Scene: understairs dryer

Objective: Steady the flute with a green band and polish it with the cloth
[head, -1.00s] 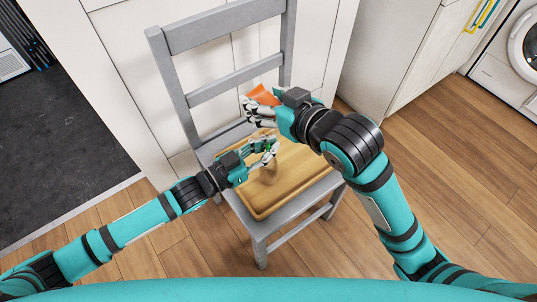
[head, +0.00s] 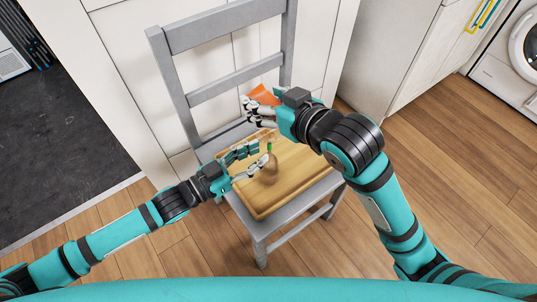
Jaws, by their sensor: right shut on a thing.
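The flute (head: 269,171) stands on a wooden board (head: 298,176) on the seat of a grey chair. It looks see-through and brownish against the wood, and a small green band shows near its upper part. My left gripper (head: 257,158) is open beside the flute on its left, its fingers spread apart. I cannot tell whether a fingertip touches the glass. My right gripper (head: 256,109) is shut on an orange cloth (head: 264,94) and holds it above and behind the flute. Part of the cloth is hidden by the fingers.
The grey chair (head: 214,29) has its backrest behind the board, near white cabinet fronts (head: 117,62). The right part of the board is bare. A washing machine (head: 515,60) stands far right, and wooden floor is clear around the chair.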

